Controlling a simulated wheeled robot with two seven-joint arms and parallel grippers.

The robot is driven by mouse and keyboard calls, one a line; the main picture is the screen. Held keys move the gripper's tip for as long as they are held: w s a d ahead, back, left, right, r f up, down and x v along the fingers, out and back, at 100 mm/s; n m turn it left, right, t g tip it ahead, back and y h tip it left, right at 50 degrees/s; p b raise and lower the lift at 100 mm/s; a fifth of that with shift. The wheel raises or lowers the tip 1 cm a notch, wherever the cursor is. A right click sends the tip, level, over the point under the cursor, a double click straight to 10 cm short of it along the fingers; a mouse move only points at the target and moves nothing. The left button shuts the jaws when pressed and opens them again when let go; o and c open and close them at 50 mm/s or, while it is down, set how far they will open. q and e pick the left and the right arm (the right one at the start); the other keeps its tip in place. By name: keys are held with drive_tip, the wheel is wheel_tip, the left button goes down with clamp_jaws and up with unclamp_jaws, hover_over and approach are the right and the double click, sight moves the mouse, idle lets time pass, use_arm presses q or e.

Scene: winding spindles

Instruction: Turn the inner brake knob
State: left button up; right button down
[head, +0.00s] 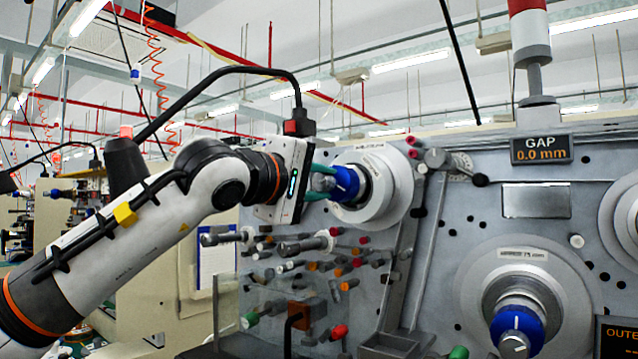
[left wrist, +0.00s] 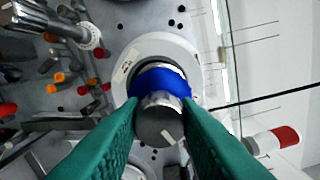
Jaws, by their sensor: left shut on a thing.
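A blue brake knob (head: 347,184) with a grey end cap sits at the centre of a pale round disc (head: 402,182) on the upper left of the grey machine panel. My left gripper (head: 320,184) reaches it from the left, its green fingers shut on the knob. In the left wrist view the knob (left wrist: 160,80) lies between both fingertips, and a light mark shows on its dark cap. The fingers hide part of the knob's sides. A second blue knob (head: 517,325) on a larger disc is lower right, apart from the gripper. My right gripper is not in view.
Several small rods and coloured pegs (head: 310,262) stick out below the gripped knob. A "GAP 0.0 mm" display (head: 541,149) is at upper right, under a red and white light post (head: 530,40). A grey slanted bar (head: 408,255) runs down right of the disc.

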use_arm(q)
drive_tip(key=m, duration=0.5)
drive_tip(key=shift+f+p, duration=0.15)
drive_tip(key=shift+p, duration=0.15)
drive_tip(key=shift+d, duration=0.1)
idle(0.3)
drive_tip(key=o, duration=1)
drive_tip(key=shift+c, duration=0.2)
